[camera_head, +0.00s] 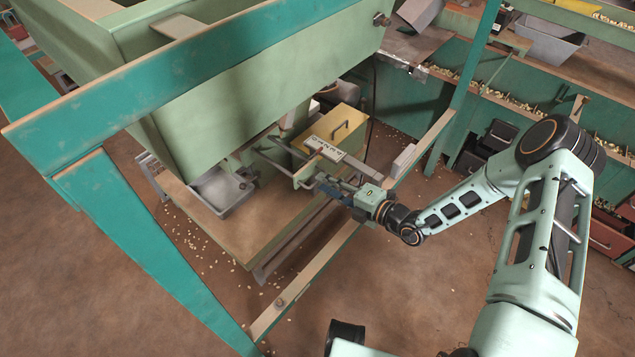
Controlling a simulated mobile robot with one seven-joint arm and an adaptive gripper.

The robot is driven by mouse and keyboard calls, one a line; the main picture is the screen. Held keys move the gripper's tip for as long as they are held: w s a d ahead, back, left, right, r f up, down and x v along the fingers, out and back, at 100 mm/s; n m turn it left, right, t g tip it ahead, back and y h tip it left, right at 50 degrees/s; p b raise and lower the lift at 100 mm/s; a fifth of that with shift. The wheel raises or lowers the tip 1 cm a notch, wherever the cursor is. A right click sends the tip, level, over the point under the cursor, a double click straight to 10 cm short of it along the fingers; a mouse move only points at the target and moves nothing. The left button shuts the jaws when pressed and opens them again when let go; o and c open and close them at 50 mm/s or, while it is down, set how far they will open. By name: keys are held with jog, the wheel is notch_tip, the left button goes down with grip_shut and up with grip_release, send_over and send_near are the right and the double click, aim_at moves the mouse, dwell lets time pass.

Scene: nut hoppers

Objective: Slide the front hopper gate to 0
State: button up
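The pale green front hopper (235,95) hangs inside a teal frame. Under its right side, a sliding gate (283,166) with pale rails and an end bar sticks out towards my arm. A white scale plate (327,147) with dark marks lies beside the gate; a small reddish mark shows near it, but the reading is too small to tell. My gripper (322,184) is at the outer end of the gate, its fingers pointing left at the end bar. It is too small to tell whether the fingers touch or grasp the bar.
A yellow box with a handle (346,124) stands just behind the scale. A grey metal tray (222,190) sits below the hopper on a wooden platform (245,228). A frame rail (330,243) runs beneath my forearm. Nuts lie scattered on the floor; the brown floor at lower centre is mostly clear.

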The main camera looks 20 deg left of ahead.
jog(key=shift+x, duration=1.75)
grip_shut()
